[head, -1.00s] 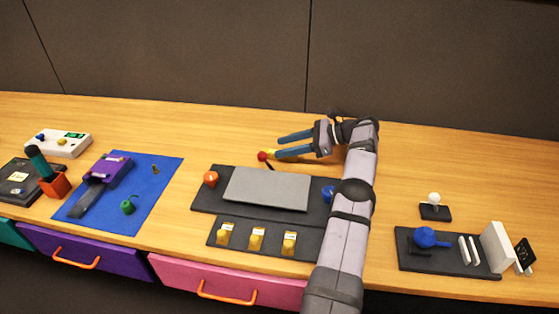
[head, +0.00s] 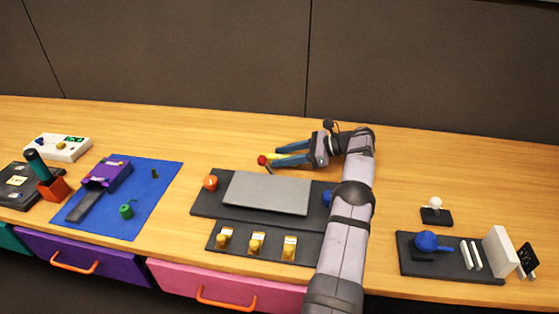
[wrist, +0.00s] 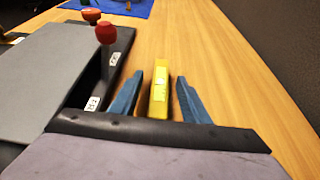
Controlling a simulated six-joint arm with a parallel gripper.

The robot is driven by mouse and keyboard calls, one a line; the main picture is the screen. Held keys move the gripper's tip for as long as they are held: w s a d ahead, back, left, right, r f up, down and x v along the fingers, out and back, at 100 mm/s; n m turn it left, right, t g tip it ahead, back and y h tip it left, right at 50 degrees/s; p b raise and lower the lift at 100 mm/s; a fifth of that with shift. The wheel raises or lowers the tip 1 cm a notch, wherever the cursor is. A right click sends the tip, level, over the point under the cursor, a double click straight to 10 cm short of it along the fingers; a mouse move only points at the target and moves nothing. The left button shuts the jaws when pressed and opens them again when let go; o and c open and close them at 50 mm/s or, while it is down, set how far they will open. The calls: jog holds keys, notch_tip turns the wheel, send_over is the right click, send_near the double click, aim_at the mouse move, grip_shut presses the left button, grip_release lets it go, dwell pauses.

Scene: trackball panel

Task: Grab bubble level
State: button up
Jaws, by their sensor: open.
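The bubble level (wrist: 158,92) is a yellow bar lying on the wooden table behind the dark panel. In the head view only a bit of its yellow end (head: 272,156) shows past my gripper. My gripper (head: 277,156) is low at the table with its two blue fingers pointing left. In the wrist view my gripper (wrist: 161,80) is open, with one finger on each side of the level and a visible gap on both sides. The level stands between the fingers, not gripped.
A red ball-topped lever (head: 262,160) rises at the panel's back edge, close to the fingertips. The dark panel (head: 200,200) carries a grey plate (head: 267,191) and an orange knob (head: 210,182). Bare table lies behind and to the left. A dark wall (head: 420,70) stands behind.

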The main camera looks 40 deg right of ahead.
jog(key=shift+w+a+f, duration=0.25)
jog(key=shift+w+a, duration=0.2)
jog(key=shift+w, duration=0.05)
jog(key=shift+c, duration=0.7)
grip_shut()
jog(key=shift+r, duration=0.15)
